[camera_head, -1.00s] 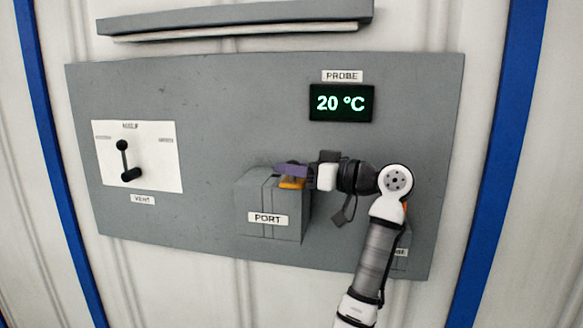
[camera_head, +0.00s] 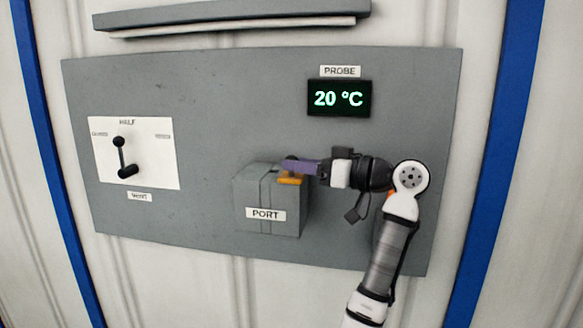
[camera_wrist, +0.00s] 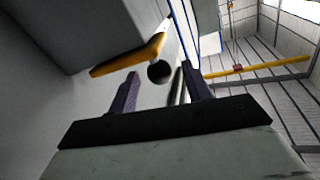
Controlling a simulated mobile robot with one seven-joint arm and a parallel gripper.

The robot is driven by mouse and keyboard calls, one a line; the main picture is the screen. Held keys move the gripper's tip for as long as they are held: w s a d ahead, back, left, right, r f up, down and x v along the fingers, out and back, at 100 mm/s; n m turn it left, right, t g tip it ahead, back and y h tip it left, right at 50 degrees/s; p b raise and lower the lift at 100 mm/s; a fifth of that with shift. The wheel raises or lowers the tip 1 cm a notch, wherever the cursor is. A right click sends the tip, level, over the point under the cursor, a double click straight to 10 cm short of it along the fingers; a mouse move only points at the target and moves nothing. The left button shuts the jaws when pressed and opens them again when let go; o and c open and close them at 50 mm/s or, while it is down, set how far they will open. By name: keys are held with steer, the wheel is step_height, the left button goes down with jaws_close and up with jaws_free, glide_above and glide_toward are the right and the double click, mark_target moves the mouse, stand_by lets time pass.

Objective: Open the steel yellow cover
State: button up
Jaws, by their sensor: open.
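The grey box labelled PORT (camera_head: 266,214) juts from the panel in the head view. A yellow-orange strip (camera_head: 290,180) sits at its upper right edge, and it crosses the upper left of the wrist view (camera_wrist: 125,59). It is the only yellow part on the box. A dark round knob (camera_wrist: 160,72) shows just below the strip in the wrist view. My gripper (camera_wrist: 160,86) is open, with one purple finger on each side of the knob. I cannot tell whether either finger touches it. In the head view the purple fingers partly hide the knob and strip.
A vent lever (camera_head: 124,158) on a white plate is at the panel's left. A display reading 20 °C (camera_head: 339,98) is above my arm. A grey ledge (camera_head: 230,18) runs above the panel. The panel between lever and box is clear.

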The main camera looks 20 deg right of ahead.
steer(key=b+v, duration=0.2)
steer(key=v, duration=0.9)
